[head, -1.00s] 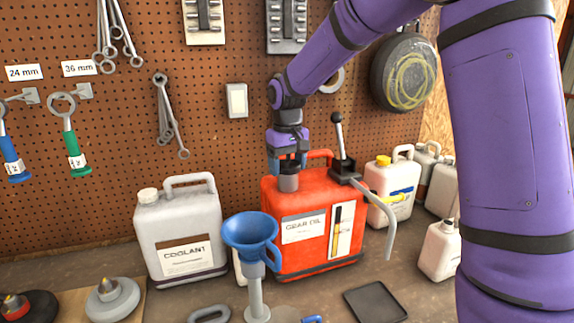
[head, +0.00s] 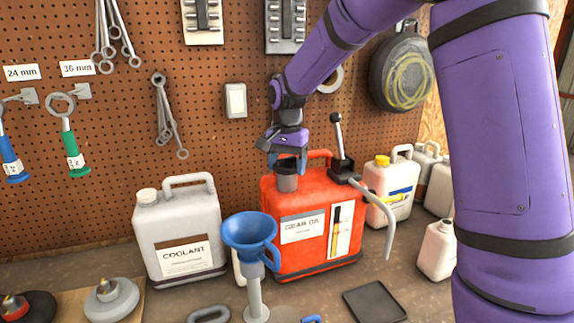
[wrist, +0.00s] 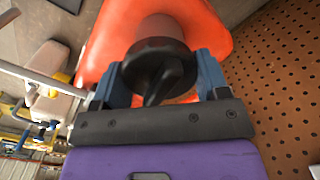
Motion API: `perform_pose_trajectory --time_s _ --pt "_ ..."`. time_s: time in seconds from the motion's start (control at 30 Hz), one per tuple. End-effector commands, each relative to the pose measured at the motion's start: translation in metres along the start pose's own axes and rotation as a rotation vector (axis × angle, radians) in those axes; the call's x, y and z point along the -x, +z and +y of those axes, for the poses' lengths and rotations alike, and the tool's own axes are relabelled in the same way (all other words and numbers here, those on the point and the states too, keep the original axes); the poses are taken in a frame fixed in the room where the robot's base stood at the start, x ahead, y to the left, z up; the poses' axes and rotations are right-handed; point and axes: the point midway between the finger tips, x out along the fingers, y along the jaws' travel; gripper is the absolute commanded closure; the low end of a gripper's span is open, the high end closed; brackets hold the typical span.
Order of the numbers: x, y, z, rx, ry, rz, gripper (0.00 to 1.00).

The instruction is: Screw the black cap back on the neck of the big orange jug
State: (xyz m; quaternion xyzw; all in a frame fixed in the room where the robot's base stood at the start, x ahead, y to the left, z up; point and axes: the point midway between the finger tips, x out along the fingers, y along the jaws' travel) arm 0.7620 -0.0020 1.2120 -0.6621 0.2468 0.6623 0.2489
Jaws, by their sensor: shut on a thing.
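The big orange jug (head: 268,212), labelled GEAR OIL, stands upright on the bench in the middle of the head view. Its grey neck (head: 286,184) sticks up at the top left. My gripper (head: 287,164) points down over the neck, its blue fingers shut on the black cap (head: 286,169). In the wrist view the cap (wrist: 143,68), with a raised grip bar, sits between the fingers (wrist: 160,78). The grey neck (wrist: 160,28) shows right behind it, in line with it. The cap appears to rest on the neck; how far the threads engage is hidden.
A hand pump (head: 342,165) with a bent spout stands on the jug's right side. A blue funnel (head: 250,232) is close in front, and a coolant jug (head: 180,228) stands left. A pegboard (head: 215,130) is behind. A black tray (head: 375,302) lies front right.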

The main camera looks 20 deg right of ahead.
Motion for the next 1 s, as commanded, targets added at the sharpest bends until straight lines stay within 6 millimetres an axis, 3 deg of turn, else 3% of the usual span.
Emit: perform_pose_trajectory --time_s 0.2,0.43,0.47,0.57,0.6,0.77,0.93,1.0 --pt "0.0007 -0.0003 -0.0002 -0.144 -0.003 0.002 0.55" --pt "0.0007 -0.0004 -0.0001 -0.157 -0.003 0.002 0.55" --pt "0.0007 -0.0004 -0.0001 -0.157 -0.003 0.002 0.27" --pt "0.0005 -0.0003 0.0000 -0.156 -0.002 0.002 0.04" --pt "0.0004 -0.0003 0.0001 -0.156 -0.002 0.002 0.02" --pt "0.0001 -0.0002 0.0002 -0.155 -0.001 0.001 0.02" --pt "-0.0001 -0.0001 0.0003 -0.155 0.000 0.001 0.39" --pt "-0.0001 -0.0001 0.0003 -0.155 0.000 0.001 0.41"
